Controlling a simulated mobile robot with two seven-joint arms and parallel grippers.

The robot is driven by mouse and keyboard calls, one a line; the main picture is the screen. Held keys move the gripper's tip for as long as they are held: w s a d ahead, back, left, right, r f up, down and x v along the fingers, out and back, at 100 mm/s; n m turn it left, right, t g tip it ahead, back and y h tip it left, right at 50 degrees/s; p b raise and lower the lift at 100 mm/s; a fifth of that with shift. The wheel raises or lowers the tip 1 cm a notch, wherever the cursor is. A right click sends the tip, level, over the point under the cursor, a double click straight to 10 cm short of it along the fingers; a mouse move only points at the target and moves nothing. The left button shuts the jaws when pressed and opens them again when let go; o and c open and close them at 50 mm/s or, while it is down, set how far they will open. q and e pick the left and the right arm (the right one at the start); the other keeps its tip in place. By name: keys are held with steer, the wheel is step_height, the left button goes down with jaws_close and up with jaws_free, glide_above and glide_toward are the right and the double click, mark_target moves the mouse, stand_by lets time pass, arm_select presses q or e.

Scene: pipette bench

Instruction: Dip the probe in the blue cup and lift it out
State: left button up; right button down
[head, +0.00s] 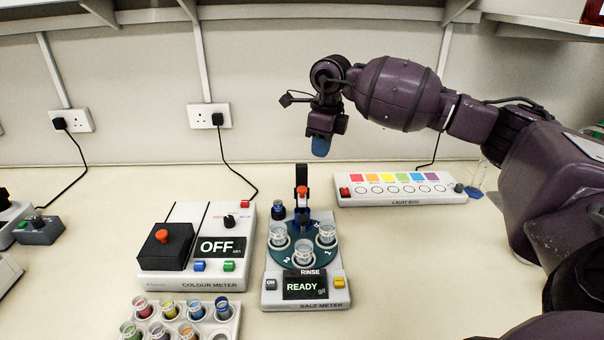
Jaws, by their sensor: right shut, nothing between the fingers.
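The salt meter (268,290) stands in the middle of the bench, its screen reading READY. A black upright post (301,175) with an orange-red part (302,192) rises behind its dark teal turntable (303,225); which part is the probe I cannot tell clearly. Several clear cups sit on the turntable, one (303,252) at the front by the RINSE label. A cup with dark blue contents (222,306) sits in the rack at the lower left. My right gripper (320,148) is shut and empty, pointing down above and behind the post. My left gripper is out of view.
The colour meter (150,282), its screen reading OFF, stands left of the salt meter. The white rack (208,327) holds several coloured cups. A light box (350,198) lies behind on the right. The bench (410,280) right of the salt meter is clear.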

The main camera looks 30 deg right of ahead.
step_height(320, 180, up, 2)
steer(key=shift+s+r, duration=0.1)
stand_by(0.6)
